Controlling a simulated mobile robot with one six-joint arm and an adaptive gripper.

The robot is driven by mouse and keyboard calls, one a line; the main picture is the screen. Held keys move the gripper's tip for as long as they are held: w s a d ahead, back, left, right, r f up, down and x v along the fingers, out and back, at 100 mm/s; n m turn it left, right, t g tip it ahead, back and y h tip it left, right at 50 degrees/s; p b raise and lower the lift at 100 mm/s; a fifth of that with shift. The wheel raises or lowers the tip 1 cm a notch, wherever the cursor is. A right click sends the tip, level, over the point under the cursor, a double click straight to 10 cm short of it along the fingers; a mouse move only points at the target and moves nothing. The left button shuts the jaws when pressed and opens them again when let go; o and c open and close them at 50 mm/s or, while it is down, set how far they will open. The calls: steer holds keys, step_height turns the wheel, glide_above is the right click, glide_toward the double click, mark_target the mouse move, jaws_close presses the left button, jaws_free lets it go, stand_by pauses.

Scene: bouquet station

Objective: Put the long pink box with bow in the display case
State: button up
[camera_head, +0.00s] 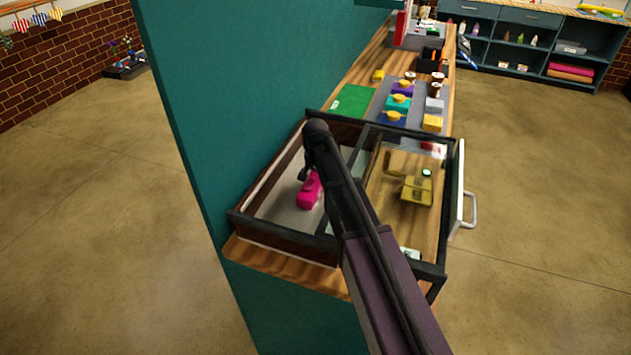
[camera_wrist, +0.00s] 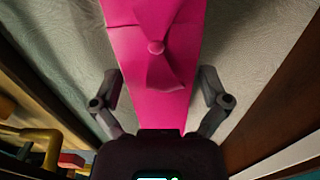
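The long pink box with a bow (camera_wrist: 160,104) fills the middle of the wrist view, its bow facing up at me. In the head view the pink box (camera_head: 309,190) lies on the pale floor of the left compartment of the dark-framed display case (camera_head: 290,243). My gripper (camera_wrist: 161,76) has its two fingers spread, one on each side of the box. The right finger looks apart from the box; the left is close to its edge, and contact is unclear. In the head view my gripper (camera_head: 306,172) is at the box's far end, partly hidden by my arm.
The case's right compartment holds an olive-yellow box (camera_head: 416,191). A white panel with a handle (camera_head: 469,210) stands at the right. A teal wall (camera_head: 225,90) rises on the left. Several small boxes, a green mat (camera_head: 352,101) and other goods sit on the counter behind.

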mark_target(316, 178)
steer(key=shift+r, duration=0.15)
stand_by(0.3)
step_height(316, 178, up, 12)
steer(key=p, duration=1.2)
stand_by(0.6)
steer(key=s+d+n, duration=0.1)
steer(key=s+d, duration=0.4)
steer(key=s, duration=0.2)
steer(key=s+d+n, duration=0.2)
steer(key=s+d, duration=0.2)
steer(key=s, duration=0.4)
steer(key=s+d+n, duration=0.1)
steer(key=s+d, duration=0.4)
steer(key=s, duration=0.2)
steer(key=shift+s+d, duration=0.2)
steer(key=shift+d, duration=0.1)
steer(key=shift+s, duration=0.1)
